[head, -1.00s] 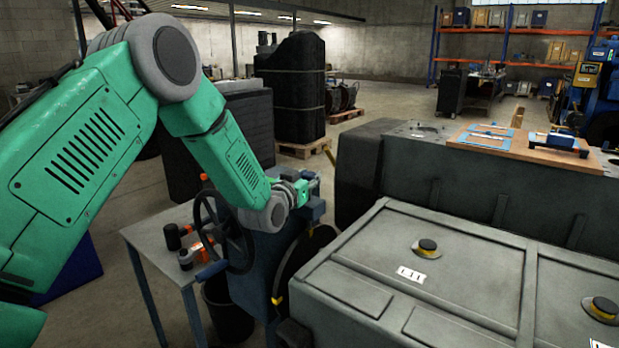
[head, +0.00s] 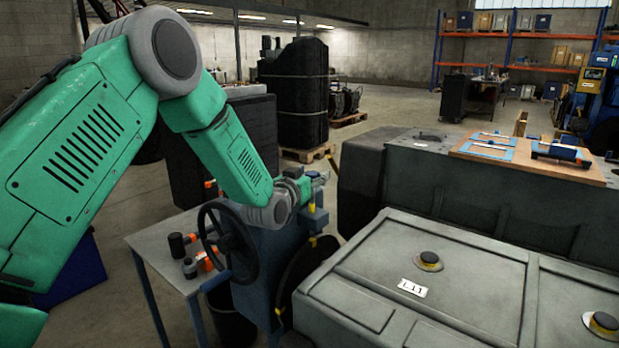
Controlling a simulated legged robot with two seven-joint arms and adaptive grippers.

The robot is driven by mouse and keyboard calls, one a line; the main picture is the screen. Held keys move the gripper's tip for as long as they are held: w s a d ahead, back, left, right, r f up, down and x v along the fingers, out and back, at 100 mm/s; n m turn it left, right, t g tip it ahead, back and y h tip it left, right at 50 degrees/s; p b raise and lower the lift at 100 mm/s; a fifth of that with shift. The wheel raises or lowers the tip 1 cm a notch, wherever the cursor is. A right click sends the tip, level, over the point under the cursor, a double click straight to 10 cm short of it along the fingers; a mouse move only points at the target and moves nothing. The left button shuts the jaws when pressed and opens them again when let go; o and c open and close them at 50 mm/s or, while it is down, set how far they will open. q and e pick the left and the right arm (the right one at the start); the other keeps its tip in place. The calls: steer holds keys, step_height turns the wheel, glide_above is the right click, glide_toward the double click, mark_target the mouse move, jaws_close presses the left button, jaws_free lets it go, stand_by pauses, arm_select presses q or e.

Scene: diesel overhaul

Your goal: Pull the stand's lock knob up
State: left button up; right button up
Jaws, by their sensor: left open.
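The blue stand (head: 262,262) is left of the grey engine, with a dark handwheel (head: 228,243) on its near left side. My left gripper (head: 322,180) is over the top right of the stand, and its fingers are open. A small yellow piece (head: 311,207) shows just under the gripper at the stand's top. I cannot tell if it is the lock knob or if the gripper touches it. My wrist hides part of the stand's top. My right gripper is out of view.
The grey engine block (head: 400,270) with black-and-yellow caps fills the right foreground. A small table (head: 160,243) with black and orange tools stands left of the stand. A black bucket (head: 228,312) is under it. A wooden board (head: 520,165) lies on the casing behind.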

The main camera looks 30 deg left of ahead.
arm_select(q)
steer(key=s+d, duration=0.1)
steer(key=s, duration=1.1)
steer(key=shift+d+f, duration=0.1)
steer(key=shift+d, duration=0.05)
